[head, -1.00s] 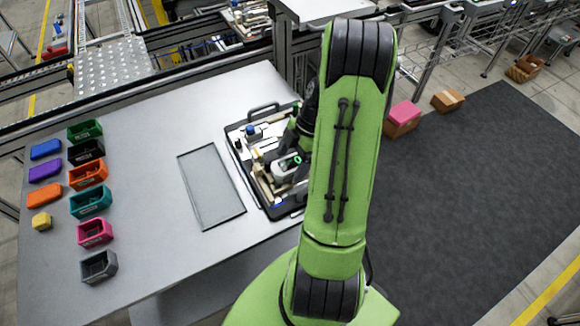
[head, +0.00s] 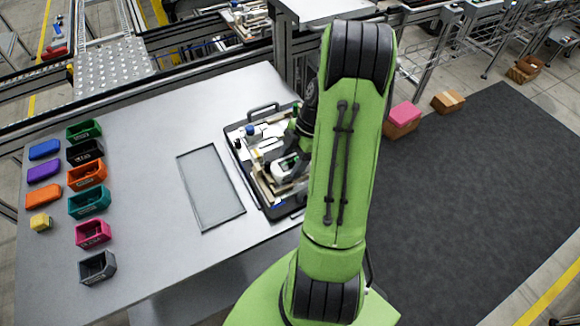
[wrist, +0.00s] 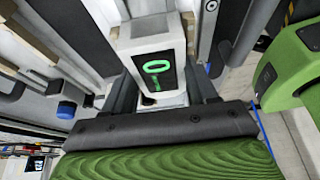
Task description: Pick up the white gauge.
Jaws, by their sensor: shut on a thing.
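The white gauge (wrist: 150,42) shows large in the wrist view, with a black face and a green ring-shaped mark. My gripper (wrist: 158,78) has one dark finger on each side of it and is shut on it. In the head view the gauge (head: 281,172) is partly hidden by my gripper and arm, over the right part of a black-rimmed tray (head: 244,177). I cannot tell whether the gauge is clear of the tray floor.
The tray holds several other parts, including a blue-capped one (head: 250,130) close by. An empty grey frame (head: 208,187) lies left of the tray. Coloured bins (head: 90,203) and small blocks (head: 45,195) stand at the table's left. The table between is clear.

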